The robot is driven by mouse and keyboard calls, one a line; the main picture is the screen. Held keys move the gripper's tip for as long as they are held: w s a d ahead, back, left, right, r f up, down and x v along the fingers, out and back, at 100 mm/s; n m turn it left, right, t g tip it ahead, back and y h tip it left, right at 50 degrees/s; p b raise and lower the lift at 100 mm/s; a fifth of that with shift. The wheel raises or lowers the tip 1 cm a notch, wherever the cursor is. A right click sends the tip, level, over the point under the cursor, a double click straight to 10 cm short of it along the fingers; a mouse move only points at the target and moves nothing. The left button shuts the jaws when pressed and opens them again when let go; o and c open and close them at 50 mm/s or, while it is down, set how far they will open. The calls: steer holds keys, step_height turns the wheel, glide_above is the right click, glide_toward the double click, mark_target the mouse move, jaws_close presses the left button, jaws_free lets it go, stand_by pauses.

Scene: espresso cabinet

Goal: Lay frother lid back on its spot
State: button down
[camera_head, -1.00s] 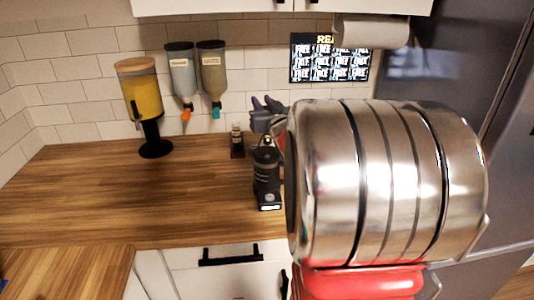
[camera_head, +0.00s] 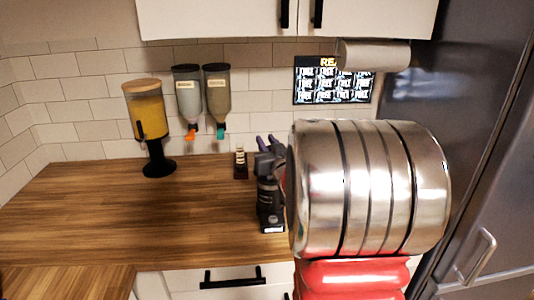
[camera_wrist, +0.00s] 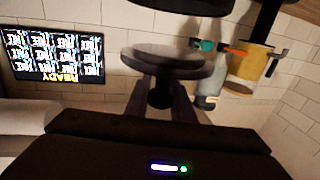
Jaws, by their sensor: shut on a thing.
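In the wrist view my gripper (camera_wrist: 160,98) is shut on the dark knob of the frother lid (camera_wrist: 182,67), a round, glassy grey disc. The lid is held out from the fingertips, with wall behind it in the picture. In the head view my gripper (camera_head: 266,143) shows as small purple-grey fingers above the wrist, over the back of the counter. I cannot identify the lid's spot.
The wooden counter (camera_head: 120,220) is mostly clear at left. A yellow dispenser (camera_head: 150,117) stands there; two wall dispensers (camera_head: 190,100) hang beside it. A small bottle (camera_head: 240,165) stands near my gripper. A dark round thing (camera_wrist: 165,8) is cut off at the wrist view's top.

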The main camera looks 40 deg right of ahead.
steer(key=shift+f, duration=1.85)
steer(key=shift+f, duration=0.2)
steer(key=c, duration=1.5)
jaws_free()
